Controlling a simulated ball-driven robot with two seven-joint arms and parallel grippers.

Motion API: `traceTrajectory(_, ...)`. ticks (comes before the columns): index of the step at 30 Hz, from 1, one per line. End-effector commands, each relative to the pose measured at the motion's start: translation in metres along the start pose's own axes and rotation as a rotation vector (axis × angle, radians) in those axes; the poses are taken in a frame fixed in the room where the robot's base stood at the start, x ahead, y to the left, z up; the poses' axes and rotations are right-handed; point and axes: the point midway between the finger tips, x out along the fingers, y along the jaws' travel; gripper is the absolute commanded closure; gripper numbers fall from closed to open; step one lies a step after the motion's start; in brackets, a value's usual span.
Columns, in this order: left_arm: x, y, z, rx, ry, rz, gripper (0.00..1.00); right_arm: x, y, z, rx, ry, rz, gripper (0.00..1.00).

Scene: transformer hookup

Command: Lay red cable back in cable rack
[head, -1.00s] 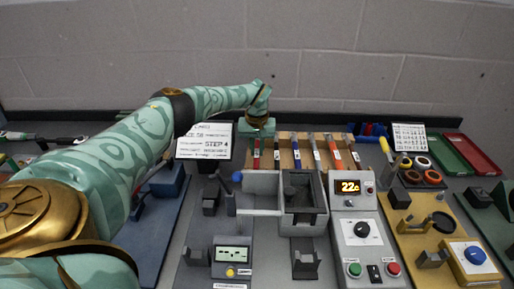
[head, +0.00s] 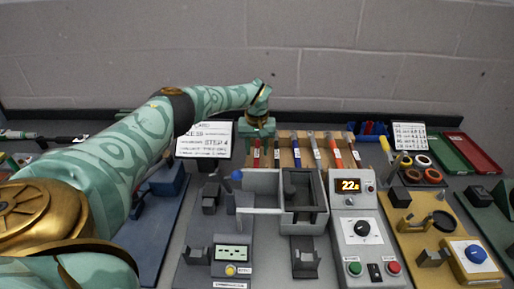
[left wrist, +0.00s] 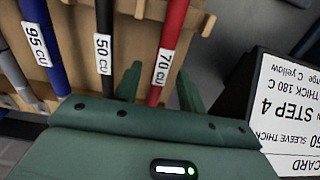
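The red cable (left wrist: 170,40), labelled 70 CU, lies in the wooden cable rack (left wrist: 134,25). In the head view the red cable (head: 256,158) is at the rack's left end, partly hidden by my left gripper (head: 257,140). In the left wrist view, the fingers of my left gripper (left wrist: 160,88) stand apart on either side of the red cable, with a gap at each side. The black cable (left wrist: 104,50), labelled 50 CU, lies beside the left finger. My right gripper is not in view.
A blue cable (left wrist: 45,45) labelled 95 CU and other cables share the rack. A STEP 4 card (head: 204,140) stands just left of the gripper. A grey fixture (head: 262,185) and a control box reading 22 (head: 350,205) stand in front of the rack.

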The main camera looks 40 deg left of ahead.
Motion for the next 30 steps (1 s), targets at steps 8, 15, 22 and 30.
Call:
traceTrajectory(8,-0.011,0.0,0.0,0.0,0.001,0.001,0.6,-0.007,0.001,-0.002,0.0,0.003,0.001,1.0)
traceTrajectory(15,-0.035,0.0,-0.001,0.0,0.002,0.001,0.6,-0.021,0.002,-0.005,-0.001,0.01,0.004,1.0)
traceTrajectory(22,-0.057,0.0,-0.002,0.001,0.002,0.001,0.6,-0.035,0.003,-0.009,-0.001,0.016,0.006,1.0)
traceTrajectory(30,-0.071,0.0,-0.002,0.0,0.0,0.0,0.6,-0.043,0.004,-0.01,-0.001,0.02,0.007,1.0)
